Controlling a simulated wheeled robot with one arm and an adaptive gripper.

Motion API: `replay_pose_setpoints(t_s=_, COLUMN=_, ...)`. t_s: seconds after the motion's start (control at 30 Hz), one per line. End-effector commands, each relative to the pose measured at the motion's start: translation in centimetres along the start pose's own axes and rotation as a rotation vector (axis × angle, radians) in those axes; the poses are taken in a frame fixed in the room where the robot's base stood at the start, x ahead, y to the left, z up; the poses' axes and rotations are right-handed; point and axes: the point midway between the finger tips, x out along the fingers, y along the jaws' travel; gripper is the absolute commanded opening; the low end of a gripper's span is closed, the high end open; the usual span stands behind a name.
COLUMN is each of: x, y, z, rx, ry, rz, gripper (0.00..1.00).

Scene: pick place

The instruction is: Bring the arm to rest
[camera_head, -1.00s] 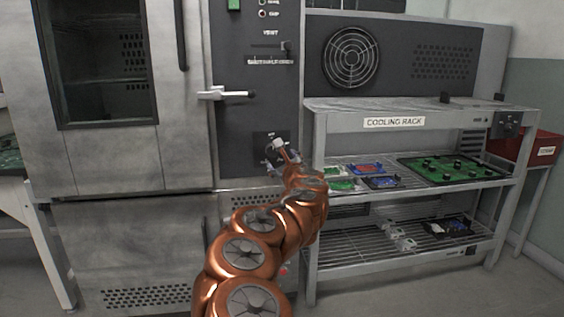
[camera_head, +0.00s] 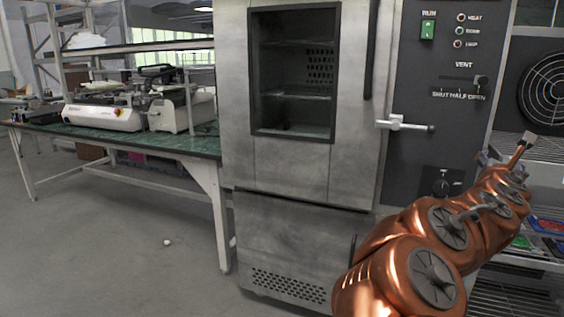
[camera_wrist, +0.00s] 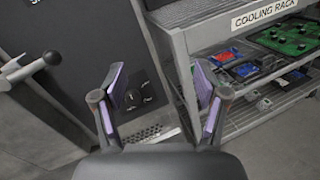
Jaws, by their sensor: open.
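My copper arm (camera_head: 435,265) reaches up and to the right across the lower right of the head view. My gripper (camera_head: 508,153) is at its far end, in front of the oven's dark control panel and the rack's left edge. In the wrist view my gripper (camera_wrist: 160,105) has its two purple-padded fingers spread wide apart. Nothing is between them. Behind the gap are the control panel with a knob (camera_wrist: 132,98) and the side of the cooling rack.
The oven (camera_head: 300,175) has a handle (camera_head: 404,124) standing out near my arm. The cooling rack (camera_wrist: 182,68) holds green, blue and red boards. A green-topped bench (camera_head: 190,143) with machines stands at left. Floor (camera_head: 120,235) before it is clear, except a small white object (camera_head: 167,242).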

Motion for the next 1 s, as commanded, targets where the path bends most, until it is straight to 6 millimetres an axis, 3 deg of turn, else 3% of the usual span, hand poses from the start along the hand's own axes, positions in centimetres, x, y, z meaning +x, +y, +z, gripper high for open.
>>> replay_pose_setpoints(t_s=0.03, x=-1.0, y=0.0, z=2.8, rx=0.102, ry=0.004, rz=-0.039, gripper=0.73)
replay_pose_setpoints(t_s=0.1, x=-2.4, y=-0.9, z=4.4, rx=0.256, ry=0.013, rz=-0.106, gripper=0.73)
replay_pose_setpoints(t_s=0.3, x=-7.0, y=-3.4, z=6.7, rx=0.690, ry=0.061, rz=-0.309, gripper=0.73)
replay_pose_setpoints(t_s=0.47, x=-11.3, y=-4.3, z=6.4, rx=1.010, ry=0.121, rz=-0.489, gripper=0.73)
replay_pose_setpoints(t_s=0.67, x=-18.0, y=-4.0, z=4.2, rx=1.340, ry=0.220, rz=-0.767, gripper=0.73)
replay_pose_setpoints(t_s=0.87, x=-26.7, y=-2.3, z=2.2, rx=1.559, ry=0.318, rz=-1.101, gripper=0.73)
replay_pose_setpoints(t_s=1.0, x=-33.8, y=-0.8, z=1.5, rx=1.622, ry=0.369, rz=-1.366, gripper=0.73)
